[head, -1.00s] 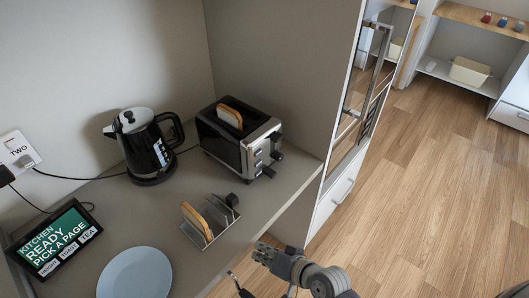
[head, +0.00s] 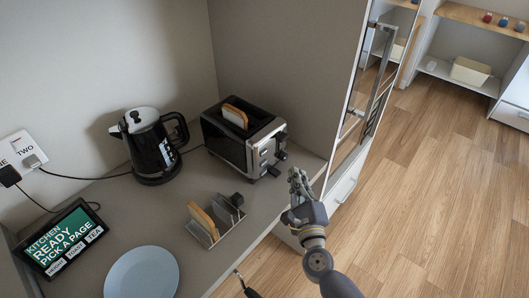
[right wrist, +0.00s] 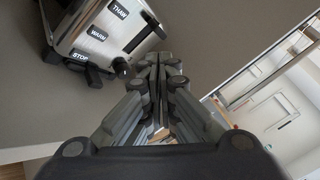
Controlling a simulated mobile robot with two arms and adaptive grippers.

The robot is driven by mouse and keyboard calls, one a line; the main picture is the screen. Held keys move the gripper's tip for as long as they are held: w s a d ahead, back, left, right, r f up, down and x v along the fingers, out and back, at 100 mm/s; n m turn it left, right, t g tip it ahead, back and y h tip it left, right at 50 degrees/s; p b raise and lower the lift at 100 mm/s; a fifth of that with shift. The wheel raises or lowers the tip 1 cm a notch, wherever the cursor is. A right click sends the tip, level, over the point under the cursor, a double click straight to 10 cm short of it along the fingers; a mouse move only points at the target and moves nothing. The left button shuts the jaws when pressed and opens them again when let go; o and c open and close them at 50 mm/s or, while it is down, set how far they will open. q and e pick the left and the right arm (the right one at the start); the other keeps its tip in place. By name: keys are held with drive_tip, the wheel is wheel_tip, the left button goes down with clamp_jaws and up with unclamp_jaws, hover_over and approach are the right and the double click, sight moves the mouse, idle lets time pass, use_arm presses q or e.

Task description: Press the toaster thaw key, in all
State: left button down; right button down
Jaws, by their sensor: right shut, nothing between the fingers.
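The black and silver toaster (head: 228,140) stands on the counter, a slice of bread (head: 235,116) in its top. Its metal end panel shows at upper left in the right wrist view, with the THAW key (right wrist: 119,9), WARM key (right wrist: 97,33) and STOP key (right wrist: 79,55) in a slanted row beside a dark lever (right wrist: 143,35). My right gripper (head: 297,178) is shut and empty, to the right of the toaster's panel and apart from the keys. Its closed fingers (right wrist: 158,68) point towards the toaster's lower right side.
A kettle (head: 150,150) stands left of the toaster. A toast rack (head: 222,222) with bread is in front, near the counter edge. A plate (head: 142,276) and a tablet screen (head: 62,240) are at lower left. A tall cabinet (head: 345,160) stands to the right.

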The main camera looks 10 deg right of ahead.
sight(264, 152)
drive_tip(key=shift+d+f+m+h, duration=0.2)
drive_tip(key=shift+d+m+h, duration=0.3)
drive_tip(key=shift+d+m, duration=0.1)
drive_tip(key=shift+a, duration=0.1)
drive_tip(key=w+a, duration=0.5)
drive_tip(key=w, duration=0.2)
drive_tip(key=shift+a+b, duration=0.2)
drive_tip(key=shift+b, duration=0.25)
drive_tip(key=shift+w+a, duration=0.1)
drive_tip(key=shift+w, duration=0.05)
idle(0.9)
drive_tip(key=shift+w+a, duration=0.15)
drive_tip(key=shift+w, duration=0.05)
drive_tip(key=shift+w+a, duration=0.2)
drive_tip(key=shift+w, duration=0.05)
idle(0.9)
drive_tip(key=shift+d, duration=0.1)
drive_tip(key=shift+s+d, duration=0.35)
drive_tip(key=shift+s, duration=0.25)
